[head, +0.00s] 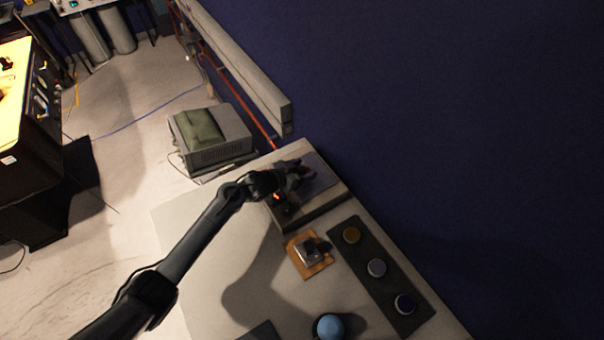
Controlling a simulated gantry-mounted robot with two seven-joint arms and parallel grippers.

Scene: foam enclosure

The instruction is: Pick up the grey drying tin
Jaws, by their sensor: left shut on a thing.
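My left gripper (293,178) reaches in from the left over the raised grey block at the table's far end. It is shut on a small dark object that is mostly hidden by the fingers, and I cannot tell what it is. I cannot tell whether either of these is the grey drying tin. My right gripper is not in view.
The grey block (318,207) stands on the pale table (205,290) by the blue wall. An orange board (299,239) bears a metal piece. A blue ball (329,326) lies at the front.

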